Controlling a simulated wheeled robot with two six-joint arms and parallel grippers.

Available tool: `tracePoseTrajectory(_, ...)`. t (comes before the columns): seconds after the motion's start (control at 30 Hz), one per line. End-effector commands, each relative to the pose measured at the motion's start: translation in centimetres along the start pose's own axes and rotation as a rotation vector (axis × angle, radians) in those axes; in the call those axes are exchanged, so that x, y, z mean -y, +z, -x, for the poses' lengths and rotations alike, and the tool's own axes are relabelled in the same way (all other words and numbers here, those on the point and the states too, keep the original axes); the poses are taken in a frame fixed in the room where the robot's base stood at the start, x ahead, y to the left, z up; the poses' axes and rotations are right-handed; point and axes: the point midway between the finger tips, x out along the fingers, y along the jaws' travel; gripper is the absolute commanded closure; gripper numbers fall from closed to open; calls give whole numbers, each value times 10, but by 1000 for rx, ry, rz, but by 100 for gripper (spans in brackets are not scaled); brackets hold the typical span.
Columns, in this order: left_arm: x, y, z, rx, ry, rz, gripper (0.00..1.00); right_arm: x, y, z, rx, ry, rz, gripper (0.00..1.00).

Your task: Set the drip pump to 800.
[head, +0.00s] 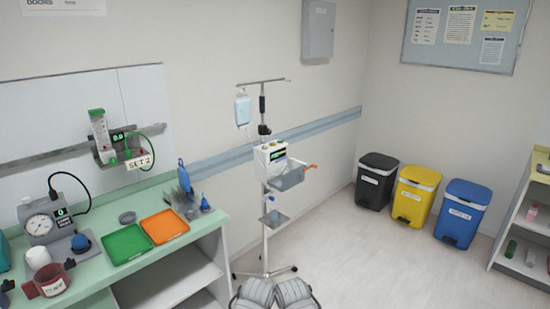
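The drip pump appears to be the white box (268,158) clamped on the drip stand (264,215) in the middle of the head view. It has a small dark display with green marks, too small to read. A grey tray-like part (289,179) and an orange-tipped lever (309,166) stick out at its right. A pale blue drip bag (242,110) hangs from the stand's left hook. Two grey rounded parts of mine show at the bottom edge, well below and apart from the pump. No gripper fingers can be made out.
A green counter (85,215) at left holds a green tray (126,245), an orange tray (164,226) and a dial gauge (40,226). A wall device labelled SET 2 (105,153) hangs above. Black (375,183), yellow (415,196) and blue bins (461,214) stand right. Floor between is clear.

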Motion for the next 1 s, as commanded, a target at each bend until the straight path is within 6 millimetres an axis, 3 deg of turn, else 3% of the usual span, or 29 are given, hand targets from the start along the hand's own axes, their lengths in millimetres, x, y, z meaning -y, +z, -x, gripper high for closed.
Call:
tracePoseTrajectory(0.03,0,0,0,0,0,0,65,0,0,0,0,0,0,50)
tracePoseTrajectory(0.37,0,0,0,0,0,0,100,0,0,0,0,0,0,50)
tracePoseTrajectory(1.0,0,0,0,0,0,0,100,0,0,0,0,0,0,50)
